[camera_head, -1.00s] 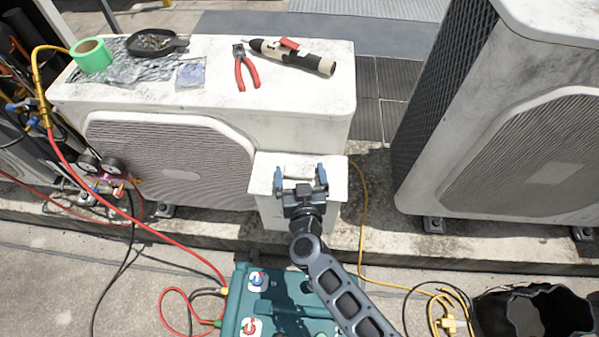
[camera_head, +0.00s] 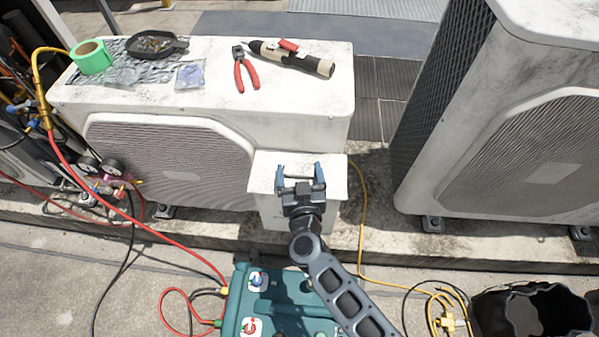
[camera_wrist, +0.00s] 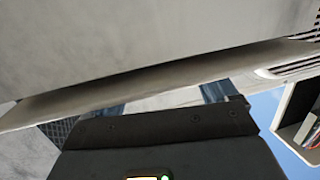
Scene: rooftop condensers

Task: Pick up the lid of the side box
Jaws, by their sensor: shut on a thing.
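The side box (camera_head: 270,213) is a small pale box against the right front of the low condenser. Its flat off-white lid (camera_head: 262,172) lies level on top, or too close to it to tell any gap. My gripper (camera_head: 300,171) is over the middle of the lid, its two blue fingers shut on the lid's grip. The grip is mostly hidden by the fingers and wrist. In the wrist view a pale edge, apparently the lid's (camera_wrist: 150,88), crosses in front of the blue fingers, hiding their tips.
The condenser top (camera_head: 210,110) carries green tape (camera_head: 91,57), a black tray (camera_head: 155,45), red pliers (camera_head: 245,70) and a cordless tool (camera_head: 292,58). A larger condenser (camera_head: 500,130) stands right. A yellow hose (camera_head: 361,220) runs beside the box; a teal machine (camera_head: 275,305) sits in front.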

